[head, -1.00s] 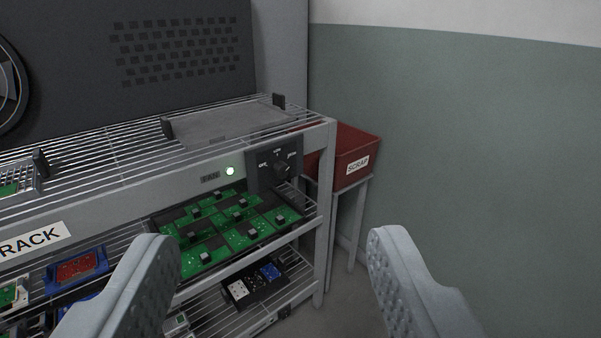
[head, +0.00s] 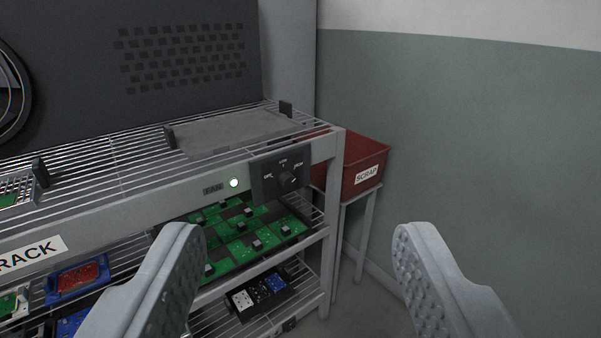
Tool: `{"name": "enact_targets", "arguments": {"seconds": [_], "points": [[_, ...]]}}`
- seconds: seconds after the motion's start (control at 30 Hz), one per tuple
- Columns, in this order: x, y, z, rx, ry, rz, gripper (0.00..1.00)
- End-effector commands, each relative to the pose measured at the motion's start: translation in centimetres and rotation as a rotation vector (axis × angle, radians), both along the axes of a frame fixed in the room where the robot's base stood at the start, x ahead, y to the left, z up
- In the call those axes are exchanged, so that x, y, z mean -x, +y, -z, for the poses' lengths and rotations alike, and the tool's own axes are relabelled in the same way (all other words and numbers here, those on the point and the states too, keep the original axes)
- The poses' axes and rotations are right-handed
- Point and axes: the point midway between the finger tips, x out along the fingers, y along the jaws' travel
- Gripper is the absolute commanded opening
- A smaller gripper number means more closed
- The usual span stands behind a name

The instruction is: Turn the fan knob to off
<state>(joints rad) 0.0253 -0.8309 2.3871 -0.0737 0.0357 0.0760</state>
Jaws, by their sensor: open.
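The fan knob (head: 287,180) is a dark round knob on a dark panel (head: 262,189) on the rack's front rail, near its right end. Small marks stand around it, OFF at the left, another at the top and one at the right. Its pointer seems turned to the right-hand mark, but it is small. A lit green-white lamp (head: 234,183) sits left of the panel, beside a FAN label (head: 213,188). My gripper (head: 298,240) is open and empty, its fingers wide apart. The knob is ahead of the gap, apart from both fingers.
The wire rack (head: 110,213) holds a tray of green circuit boards (head: 255,232) below the panel and a black box (head: 258,296) lower down. A flat grey plate (head: 225,132) lies on top. A red SCRAP bin (head: 365,160) stands right of the rack. Space before the wall is clear.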

Motion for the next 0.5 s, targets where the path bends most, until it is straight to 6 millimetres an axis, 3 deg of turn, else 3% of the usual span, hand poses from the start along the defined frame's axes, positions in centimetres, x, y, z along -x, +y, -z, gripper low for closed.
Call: {"name": "enact_targets", "arguments": {"seconds": [0.1,0.5], "points": [[-3.6,-1.0,0.1,0.0,-0.02,0.019,0.58],[-14.4,-3.4,1.6,-0.017,-0.093,-0.013,0.58]]}}
